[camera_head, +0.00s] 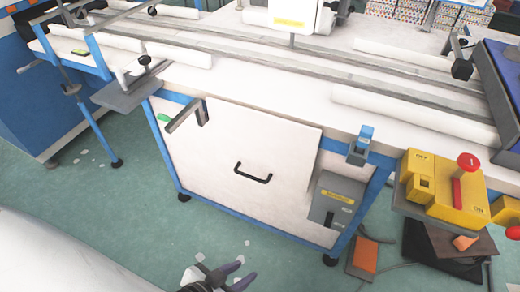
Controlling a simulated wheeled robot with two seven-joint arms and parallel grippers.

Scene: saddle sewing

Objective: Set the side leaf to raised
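A white panel (245,150) with a black handle (253,174) hangs down at the front of the sewing table and appears to be the side leaf, in a lowered position. A grey angled bracket (187,116) sits at its upper left corner. My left gripper (237,276) is at the bottom edge of the picture, below and in front of the panel. Its two dark fingers are apart with nothing between them, and it does not touch the handle. My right gripper is not in view.
The white table top (300,92) carries long rails and white rolls. A blue clamp (361,146), a grey box (337,200) and a yellow switch box (441,186) with a red lever stand right of the panel. An orange pad (365,254) is low at right. Green floor (130,185) is open at left.

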